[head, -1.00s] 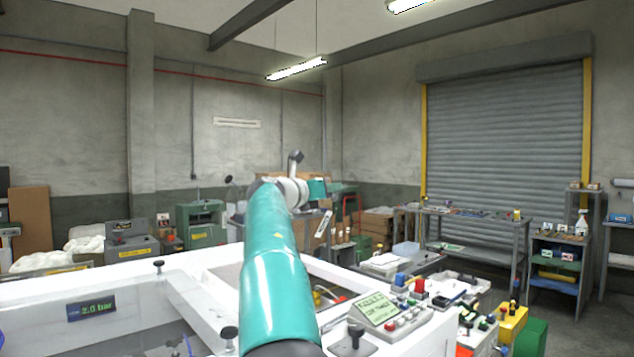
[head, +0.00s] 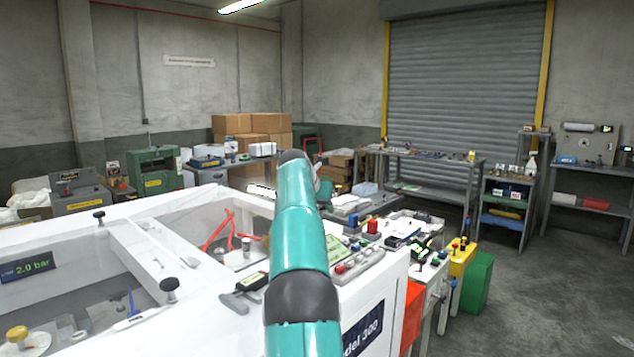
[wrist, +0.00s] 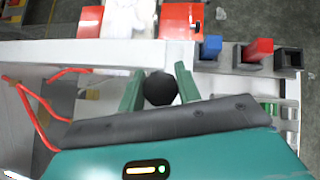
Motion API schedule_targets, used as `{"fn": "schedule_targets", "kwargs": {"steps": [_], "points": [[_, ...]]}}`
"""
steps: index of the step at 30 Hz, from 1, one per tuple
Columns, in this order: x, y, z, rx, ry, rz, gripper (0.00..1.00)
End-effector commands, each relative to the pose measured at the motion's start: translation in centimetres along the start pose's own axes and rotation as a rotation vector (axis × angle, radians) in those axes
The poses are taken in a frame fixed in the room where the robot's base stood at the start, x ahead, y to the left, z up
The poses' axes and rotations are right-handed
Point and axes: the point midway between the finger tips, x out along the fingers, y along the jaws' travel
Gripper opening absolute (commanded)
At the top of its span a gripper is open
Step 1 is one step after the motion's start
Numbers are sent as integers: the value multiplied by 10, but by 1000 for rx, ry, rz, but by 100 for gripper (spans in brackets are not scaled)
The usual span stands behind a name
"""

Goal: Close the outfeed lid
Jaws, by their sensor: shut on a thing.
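My gripper (wrist: 159,87) has its two green fingers on either side of a round black knob (wrist: 159,89) in the wrist view, shut on it. Behind the knob runs a white edge (wrist: 100,52); I cannot tell whether it belongs to the outfeed lid or to the machine body. In the head view my teal arm reaches forward over the white machine (head: 205,318) and hides the gripper and the held knob. The lid's angle cannot be told.
Blue (wrist: 210,47) and red (wrist: 257,52) blocks stand close to the right of the gripper. A small display box (head: 345,258) and black knobs (head: 170,287) sit on the machine top. A yellow box (head: 462,257) and green bin (head: 477,282) stand right.

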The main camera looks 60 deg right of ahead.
Motion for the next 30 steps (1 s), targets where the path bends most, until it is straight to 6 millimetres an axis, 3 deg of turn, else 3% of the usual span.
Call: {"fn": "schedule_targets", "kwargs": {"steps": [3,9,24,25,28,30], "points": [[18,-2,-13,13,55,11,0],[35,0,-29,22,116,24,0],[46,1,-37,23,149,24,0],[46,1,-37,23,150,23,35],[46,1,-37,22,150,23,55],[46,0,-36,23,148,24,55]]}}
